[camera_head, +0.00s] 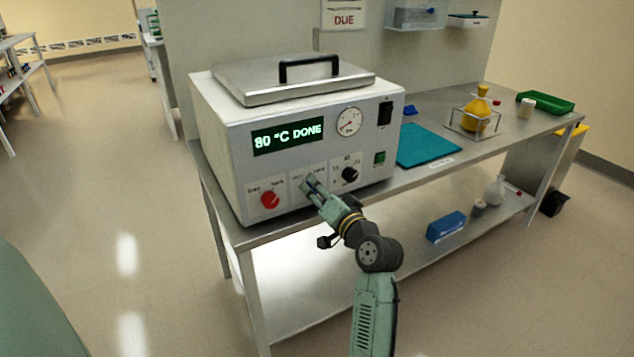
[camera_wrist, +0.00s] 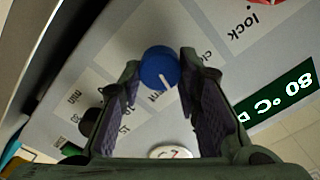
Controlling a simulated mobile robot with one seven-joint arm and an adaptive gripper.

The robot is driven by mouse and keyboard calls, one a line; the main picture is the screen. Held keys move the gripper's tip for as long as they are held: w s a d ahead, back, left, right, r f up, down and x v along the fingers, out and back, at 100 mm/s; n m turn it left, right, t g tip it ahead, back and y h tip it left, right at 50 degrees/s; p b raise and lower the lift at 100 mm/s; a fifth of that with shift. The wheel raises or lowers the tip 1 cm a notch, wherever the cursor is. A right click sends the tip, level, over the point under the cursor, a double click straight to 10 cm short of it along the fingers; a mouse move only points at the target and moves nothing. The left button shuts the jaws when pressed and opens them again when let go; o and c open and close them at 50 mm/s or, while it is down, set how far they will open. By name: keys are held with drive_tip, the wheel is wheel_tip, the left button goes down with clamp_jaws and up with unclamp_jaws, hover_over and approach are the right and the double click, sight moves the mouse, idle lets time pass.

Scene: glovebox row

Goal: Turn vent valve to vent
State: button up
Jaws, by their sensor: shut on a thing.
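A white benchtop unit (camera_head: 225,150) with a steel lid stands on the bench. The vent valve is a blue knob (camera_wrist: 159,64) on its front panel, seen in the wrist view. My gripper (camera_wrist: 160,75) is shut on the blue knob, with one finger on each side of it. The knob's white pointer line slants toward the lower right of the wrist view. Labels beside the knob are partly hidden by the fingers. In the head view my gripper (camera_head: 312,184) reaches the panel between the red and black knobs and hides the blue knob.
A red knob (camera_head: 270,199) and a black knob (camera_head: 349,175) flank my gripper. The display (camera_head: 287,137) reads 80 °C DONE. A dial gauge (camera_head: 348,121) sits above. To the right are a teal mat (camera_head: 425,146) and a yellow flask (camera_head: 480,112) in a wire frame.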

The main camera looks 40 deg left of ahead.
drive_tip(key=shift+m+p, duration=2.25)
drive_tip(key=shift+m, duration=0.75)
drive_tip(key=shift+f, duration=0.15)
drive_tip(key=o, duration=1.1)
drive_tip(key=shift+o, duration=0.2)
drive_tip(key=shift+d, duration=0.15)
drive_tip(key=v, duration=1.1)
drive_tip(key=shift+s+d, duration=0.2)
drive_tip(key=shift+d, duration=0.15)
